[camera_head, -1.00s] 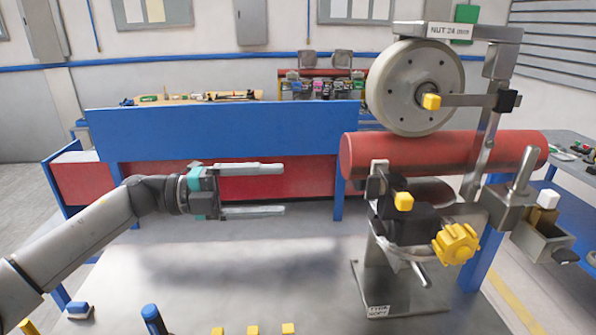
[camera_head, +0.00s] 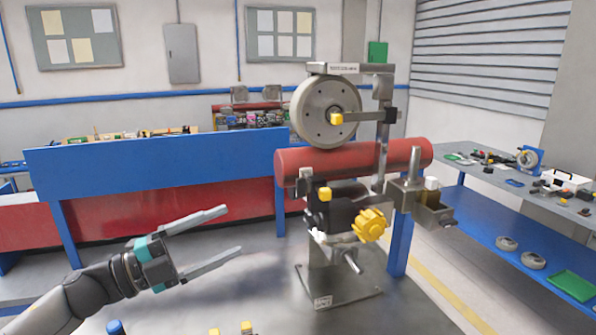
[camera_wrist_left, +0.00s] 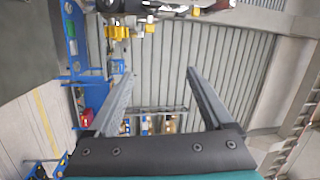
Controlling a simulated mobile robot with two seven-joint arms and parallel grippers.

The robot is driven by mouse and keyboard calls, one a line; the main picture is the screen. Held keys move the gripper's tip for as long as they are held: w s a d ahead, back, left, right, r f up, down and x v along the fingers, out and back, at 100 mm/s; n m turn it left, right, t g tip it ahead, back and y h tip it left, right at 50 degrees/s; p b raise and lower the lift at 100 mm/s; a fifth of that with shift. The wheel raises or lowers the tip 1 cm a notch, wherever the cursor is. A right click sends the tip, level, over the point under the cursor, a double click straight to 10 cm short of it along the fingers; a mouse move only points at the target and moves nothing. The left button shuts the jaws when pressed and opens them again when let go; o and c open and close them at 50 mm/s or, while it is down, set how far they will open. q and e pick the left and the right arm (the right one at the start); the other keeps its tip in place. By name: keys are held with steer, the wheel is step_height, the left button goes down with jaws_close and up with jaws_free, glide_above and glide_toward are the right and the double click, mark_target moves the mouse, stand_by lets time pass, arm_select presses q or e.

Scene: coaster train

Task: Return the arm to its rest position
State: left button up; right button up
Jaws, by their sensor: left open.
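My left gripper (camera_head: 232,237) is at the lower left in the head view, with its two long grey fingers spread and nothing between them. It is apart from the wheel stand and stands to the left of it. The same fingers show open and empty in the left wrist view (camera_wrist_left: 155,85). My right gripper is in neither view.
A metal stand (camera_head: 338,285) holds a grey wheel (camera_head: 325,110), a red tube (camera_head: 350,162) and a yellow knob (camera_head: 370,224). Behind is a blue panel (camera_head: 150,160). A workbench (camera_head: 480,180) with small parts stands at right. Small yellow blocks (camera_head: 246,327) lie at the bottom edge.

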arm_select(q)
steer(key=s+a+f+n+t+y, duration=0.2)
steer(key=s+f+n+y, duration=0.1)
steer(key=f+n+y, duration=0.7)
steer(key=s+a+f+n+t+y, duration=0.1)
steer(key=s+f+n+t+y, duration=0.15)
steer(key=f+n+y, duration=0.65)
steer(key=s+f+n+g+h, duration=0.1)
steer(key=s+f+n+g, duration=0.35)
steer(key=s, duration=0.75)
steer(key=s+f+n+g+h, duration=0.15)
steer(key=s+f+g, duration=0.45)
steer(key=s, duration=0.6)
step_height(320, 180, down, 28)
steer(key=s+g+b, duration=0.1)
steer(key=g+b, duration=0.1)
steer(key=b, duration=0.7)
steer(key=s+a+f+b, duration=0.1)
steer(key=s+f+b, duration=0.3)
steer(key=s+f, duration=0.4)
steer(key=s+a+f+g+b, duration=0.1)
steer(key=s+f+b, duration=0.3)
steer(key=s+f, duration=0.4)
step_height(320, 180, down, 8)
steer(key=shift+a+r+y, duration=0.1)
steer(key=shift+a+y, duration=0.2)
steer(key=shift+y, duration=0.15)
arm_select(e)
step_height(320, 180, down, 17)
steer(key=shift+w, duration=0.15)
